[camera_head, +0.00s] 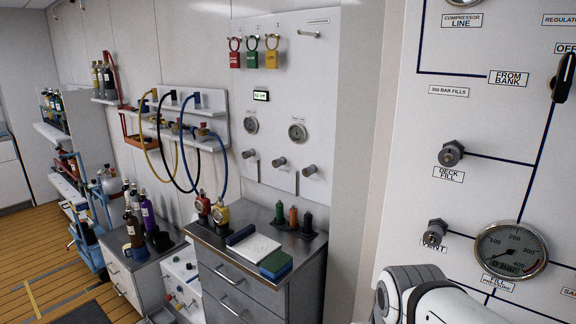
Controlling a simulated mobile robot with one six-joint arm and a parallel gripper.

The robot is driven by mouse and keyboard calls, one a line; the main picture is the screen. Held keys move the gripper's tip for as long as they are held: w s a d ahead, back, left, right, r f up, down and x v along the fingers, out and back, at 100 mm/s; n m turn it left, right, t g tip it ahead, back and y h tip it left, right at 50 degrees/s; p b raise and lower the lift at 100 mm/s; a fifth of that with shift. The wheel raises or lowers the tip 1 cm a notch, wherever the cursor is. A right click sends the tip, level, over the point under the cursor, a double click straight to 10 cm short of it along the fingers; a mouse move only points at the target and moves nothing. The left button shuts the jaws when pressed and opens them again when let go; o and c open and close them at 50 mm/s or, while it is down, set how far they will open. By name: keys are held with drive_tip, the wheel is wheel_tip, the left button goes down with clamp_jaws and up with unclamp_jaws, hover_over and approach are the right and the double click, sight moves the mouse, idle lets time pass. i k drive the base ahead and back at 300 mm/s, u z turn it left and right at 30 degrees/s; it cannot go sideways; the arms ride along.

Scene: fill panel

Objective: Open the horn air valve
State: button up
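No label that reads as horn air shows in the head view, so I cannot tell which valve it is. On the near white panel at the right are a deck fill knob (451,154), a vent knob (435,233) and a black lever handle (563,78) beside an "OFF" label, cut by the right edge. A farther wall panel (290,90) carries several grey knobs, one of them the middle knob (280,163); their labels are too small to read. A white link of my arm shows at the bottom right; my gripper is not in view.
A fill pressure gauge (510,250) sits low on the near panel. A grey drawer cabinet (240,290) holds a white notepad (253,249) and several bottles. Hoses hang from a wall shelf (205,105). Wooden floor (35,280) is open at the lower left.

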sight(276, 163)
drive_tip(key=z, duration=2.45)
drive_tip(key=k, duration=1.05)
drive_tip(key=u, duration=2.2)
drive_tip(key=i, duration=1)
drive_tip(key=u, duration=0.05)
